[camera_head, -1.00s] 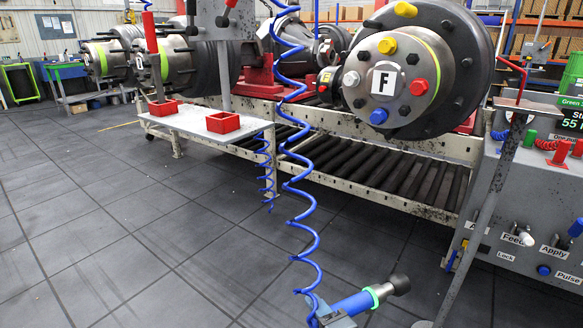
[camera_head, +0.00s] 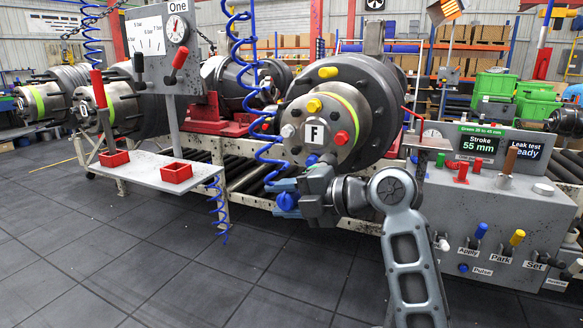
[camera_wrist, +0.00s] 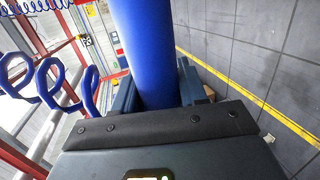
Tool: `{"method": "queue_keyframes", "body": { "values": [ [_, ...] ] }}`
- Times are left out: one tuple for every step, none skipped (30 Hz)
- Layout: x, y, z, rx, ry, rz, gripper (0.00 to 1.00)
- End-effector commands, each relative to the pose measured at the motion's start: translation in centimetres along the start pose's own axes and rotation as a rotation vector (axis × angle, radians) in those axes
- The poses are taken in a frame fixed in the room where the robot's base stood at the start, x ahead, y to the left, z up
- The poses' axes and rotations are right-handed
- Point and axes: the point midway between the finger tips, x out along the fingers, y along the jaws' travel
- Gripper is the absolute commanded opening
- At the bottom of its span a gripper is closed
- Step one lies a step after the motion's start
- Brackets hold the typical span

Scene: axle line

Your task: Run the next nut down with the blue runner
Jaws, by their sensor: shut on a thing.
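My gripper (camera_head: 284,193) is shut on the blue runner (camera_head: 287,204), just below and in front of the hub marked F (camera_head: 340,108). The wrist view shows the runner's blue body (camera_wrist: 145,55) between the jaws. Its socket end is out of sight, so I cannot tell whether it touches a nut. The hub face carries a yellow nut (camera_head: 314,105), a white nut (camera_head: 288,130), a red nut (camera_head: 342,138) and a blue nut (camera_head: 312,160) around the F label (camera_head: 315,133). My wrist covers the area below the hub.
A coiled blue hose (camera_head: 262,100) hangs left of the hub. A grey control console (camera_head: 500,220) with levers and a "55 mm" display stands right. Open floor (camera_head: 150,270) lies in front.

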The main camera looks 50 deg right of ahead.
Motion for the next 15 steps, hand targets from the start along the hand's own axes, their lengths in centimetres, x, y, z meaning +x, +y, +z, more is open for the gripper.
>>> {"method": "queue_keyframes", "body": {
  "values": [
    [-1.0, 1.6, 0.3, -0.012, 0.013, 0.007, 0.00],
    [-1.4, 2.1, 0.3, -0.015, 0.023, 0.007, 0.00],
    [-1.9, 2.5, 0.4, -0.018, 0.034, 0.006, 0.00],
    [-2.1, 2.8, 0.4, -0.019, 0.042, 0.005, 0.00],
    [-2.3, 3.0, 0.4, -0.020, 0.048, 0.005, 0.00],
    [-2.6, 3.2, 0.4, -0.022, 0.054, 0.005, 0.00],
    [-2.7, 3.3, 0.4, -0.023, 0.058, 0.004, 0.00],
    [-2.8, 3.4, 0.4, -0.023, 0.061, 0.004, 0.00],
    [-2.8, 3.4, 0.4, -0.024, 0.063, 0.004, 0.00],
    [-2.8, 3.4, 0.4, -0.024, 0.064, 0.004, 0.00],
    [-2.8, 3.4, 0.4, -0.024, 0.064, 0.004, 0.00],
    [-2.8, 3.4, 0.4, -0.023, 0.064, 0.004, 0.00],
    [-2.8, 3.4, 0.4, -0.023, 0.064, 0.004, 0.00],
    [-2.8, 3.4, 0.4, -0.023, 0.064, 0.004, 0.00],
    [-2.8, 3.4, 0.4, -0.023, 0.064, 0.004, 0.00]
  ]
}}
